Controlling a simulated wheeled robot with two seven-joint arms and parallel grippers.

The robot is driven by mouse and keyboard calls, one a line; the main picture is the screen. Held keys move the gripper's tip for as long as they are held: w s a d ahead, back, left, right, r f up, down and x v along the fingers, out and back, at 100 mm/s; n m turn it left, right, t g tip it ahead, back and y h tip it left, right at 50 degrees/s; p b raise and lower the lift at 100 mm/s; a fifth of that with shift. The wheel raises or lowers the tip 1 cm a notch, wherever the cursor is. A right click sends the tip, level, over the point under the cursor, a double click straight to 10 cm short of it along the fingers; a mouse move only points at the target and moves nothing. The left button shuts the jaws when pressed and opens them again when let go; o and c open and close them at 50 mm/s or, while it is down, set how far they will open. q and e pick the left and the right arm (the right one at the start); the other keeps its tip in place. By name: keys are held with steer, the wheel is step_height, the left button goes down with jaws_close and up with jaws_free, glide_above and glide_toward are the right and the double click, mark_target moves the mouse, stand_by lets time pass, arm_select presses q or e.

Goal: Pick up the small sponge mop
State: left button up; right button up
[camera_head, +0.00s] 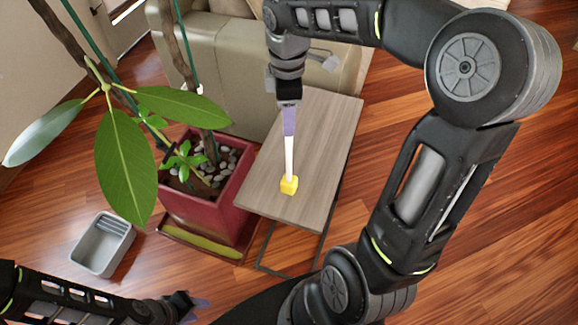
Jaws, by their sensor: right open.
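The small sponge mop has a yellow sponge head (289,185) and a white handle (289,158). It stands about upright on a grey-brown wooden side table (325,150), near the table's left edge. My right gripper (289,122) comes down from above, with its pale purple fingers at the top of the white handle. It is open; the fingers overlap in this view, and I cannot tell whether they touch the handle. My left gripper (196,304) is low in the picture, away from the table and empty. Its finger spacing is unclear.
A red planter (212,205) with pebbles and a leafy plant stands close to the table's left side. A beige sofa (225,75) is behind the table. A grey bin (103,245) sits on the wooden floor at left. The floor right of the table is clear.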

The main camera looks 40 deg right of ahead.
step_height(320, 180, down, 4)
steer(key=shift+f, duration=0.25)
steer(key=shift+c, duration=0.5)
jaws_close()
stand_by(0.3)
steer(key=shift+d, duration=0.1)
